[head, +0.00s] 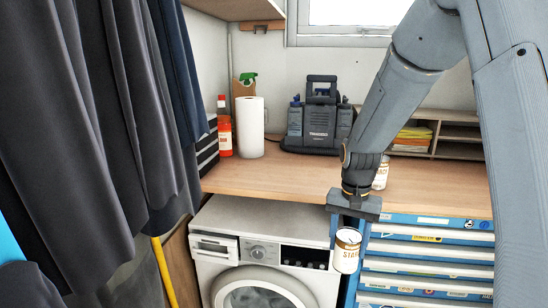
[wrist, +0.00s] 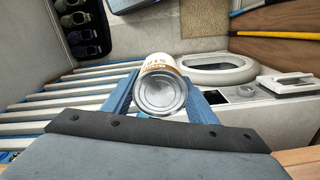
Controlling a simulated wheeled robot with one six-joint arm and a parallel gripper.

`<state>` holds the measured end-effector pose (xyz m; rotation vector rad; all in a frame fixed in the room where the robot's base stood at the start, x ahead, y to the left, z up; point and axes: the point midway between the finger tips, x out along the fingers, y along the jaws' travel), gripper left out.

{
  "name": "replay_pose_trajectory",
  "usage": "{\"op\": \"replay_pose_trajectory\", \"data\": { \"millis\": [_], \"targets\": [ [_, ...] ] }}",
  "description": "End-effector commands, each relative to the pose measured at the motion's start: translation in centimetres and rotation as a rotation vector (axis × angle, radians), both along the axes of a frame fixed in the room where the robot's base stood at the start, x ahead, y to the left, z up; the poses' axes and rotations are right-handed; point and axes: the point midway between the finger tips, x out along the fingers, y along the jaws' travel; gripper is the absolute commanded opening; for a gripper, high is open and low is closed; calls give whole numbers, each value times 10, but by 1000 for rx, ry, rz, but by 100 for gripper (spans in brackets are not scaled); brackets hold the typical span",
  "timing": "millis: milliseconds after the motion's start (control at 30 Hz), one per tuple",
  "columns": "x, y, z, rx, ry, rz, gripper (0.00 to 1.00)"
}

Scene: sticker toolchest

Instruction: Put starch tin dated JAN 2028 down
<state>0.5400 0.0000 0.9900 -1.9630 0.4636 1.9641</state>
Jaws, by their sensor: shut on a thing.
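My gripper (head: 346,217) is shut on a white and gold starch tin (head: 347,251), which hangs below it in front of the gap between the washing machine and the blue toolchest. In the wrist view the tin (wrist: 161,88) sits between the two blue fingers (wrist: 163,102), with its metal end toward the camera and part of its orange lettering visible. No date can be read on it. A second, similar tin (head: 381,173) stands on the wooden worktop (head: 270,179), partly hidden behind my arm.
A white washing machine (head: 262,228) stands under the worktop, left of the blue toolchest (head: 428,264) with stickered drawers. A paper roll (head: 250,127), a red bottle (head: 225,136) and a dark charger-like unit (head: 320,122) stand at the back. The worktop's front middle is clear. Dark clothes (head: 90,110) hang left.

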Motion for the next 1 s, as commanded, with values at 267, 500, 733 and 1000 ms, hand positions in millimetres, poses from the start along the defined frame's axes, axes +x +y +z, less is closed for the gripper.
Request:
{"op": "replay_pose_trajectory", "data": {
  "millis": [267, 500, 733, 1000],
  "targets": [
    [-13, 0, -119, 1, 8, 281, 20],
    [-27, 1, -174, 1, 2, 431, 20],
    [-30, 1, -185, -1, -2, 466, 20],
    [-30, 1, -185, 0, -1, 464, 20]
  ]
}}
